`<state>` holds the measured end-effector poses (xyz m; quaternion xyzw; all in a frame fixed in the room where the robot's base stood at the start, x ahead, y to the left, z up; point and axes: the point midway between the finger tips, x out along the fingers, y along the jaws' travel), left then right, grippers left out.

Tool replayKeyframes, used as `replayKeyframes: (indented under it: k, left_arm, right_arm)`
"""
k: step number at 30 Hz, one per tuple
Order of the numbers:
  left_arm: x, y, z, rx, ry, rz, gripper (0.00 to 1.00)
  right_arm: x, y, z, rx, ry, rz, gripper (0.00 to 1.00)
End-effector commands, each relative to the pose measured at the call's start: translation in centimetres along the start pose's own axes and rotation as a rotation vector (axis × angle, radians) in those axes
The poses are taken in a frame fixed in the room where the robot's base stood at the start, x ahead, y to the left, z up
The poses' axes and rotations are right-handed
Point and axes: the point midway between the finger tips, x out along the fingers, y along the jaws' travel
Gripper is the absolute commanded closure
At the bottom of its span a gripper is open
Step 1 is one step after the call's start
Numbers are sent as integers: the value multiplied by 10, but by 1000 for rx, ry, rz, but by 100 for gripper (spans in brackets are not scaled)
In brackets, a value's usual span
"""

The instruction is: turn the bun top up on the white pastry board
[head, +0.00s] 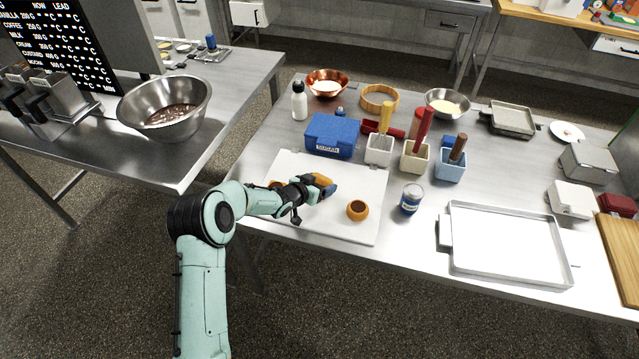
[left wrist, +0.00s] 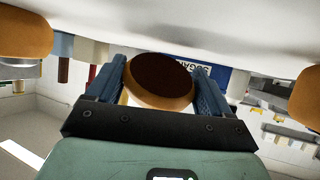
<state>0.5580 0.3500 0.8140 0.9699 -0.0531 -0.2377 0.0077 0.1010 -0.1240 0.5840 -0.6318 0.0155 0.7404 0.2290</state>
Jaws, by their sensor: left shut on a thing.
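The white pastry board (head: 366,184) lies at the left front of the metal table. My left gripper (head: 322,187) is over its middle, shut on an orange-brown bun (head: 321,179). In the left wrist view the held bun (left wrist: 160,80) sits between both fingers, its round dark brown face tilted into view with a tan rim below it. The fingers hide its sides. A second bun (head: 357,210) with a dark round centre sits on the board, right of the gripper. Another bun (head: 275,185) is partly hidden behind my left arm. My right gripper is not in view.
A blue sugar box (head: 332,135) stands behind the board. A blue-and-white can (head: 411,199) stands right of it, with a white tray (head: 508,243) further right. Square containers with coloured handles (head: 415,155) stand behind the can.

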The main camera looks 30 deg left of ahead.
Motion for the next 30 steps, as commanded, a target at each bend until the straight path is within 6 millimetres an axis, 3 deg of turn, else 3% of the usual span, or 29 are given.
replayKeyframes:
  k: [3, 4, 5, 13, 17, 30]
  left_arm:
    - [1, 0, 2, 0, 1, 0, 82]
    - [1, 0, 2, 0, 1, 0, 10]
    - [1, 0, 2, 0, 1, 0, 0]
    - [0, 0, 1, 0, 0, 0, 0]
    - [-4, 0, -9, 0, 1, 0, 0]
    - [-42, 3, -88, 1, 6, -1, 0]
  right_arm:
    - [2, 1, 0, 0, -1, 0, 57]
    - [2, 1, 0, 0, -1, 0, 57]
    - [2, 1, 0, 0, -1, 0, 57]
    - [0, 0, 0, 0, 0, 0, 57]
    - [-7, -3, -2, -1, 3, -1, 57]
    - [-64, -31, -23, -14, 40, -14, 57]
